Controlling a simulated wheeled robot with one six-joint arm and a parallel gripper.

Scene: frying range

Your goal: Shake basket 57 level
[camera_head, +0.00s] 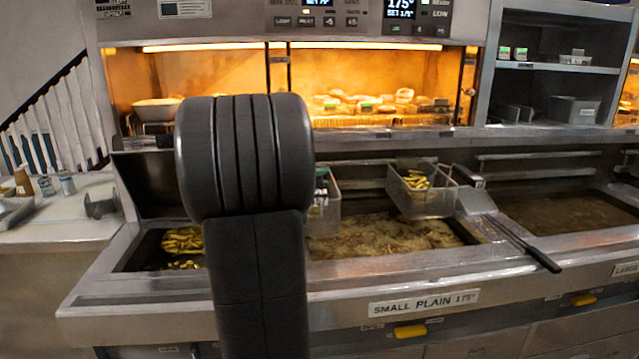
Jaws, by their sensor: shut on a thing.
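A wire basket (326,205) shows just right of my arm, over the oil of the fryer. My dark arm link covers its left part. A small green and white tag is near its top, too small to read. A second wire basket (424,197) holds golden chips and hangs at the back of the same fryer, tilted a little. I cannot read the number 57 on either basket. My gripper is hidden behind my own arm, so its hold on a basket does not show.
Bubbling oil (390,235) fills the pan marked SMALL PLAIN 175. More golden food (183,243) lies in the left pan. A long-handled scoop (510,235) lies on the right divider. A lit warming cabinet (370,85) stands behind. The left counter (75,225) holds several small items.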

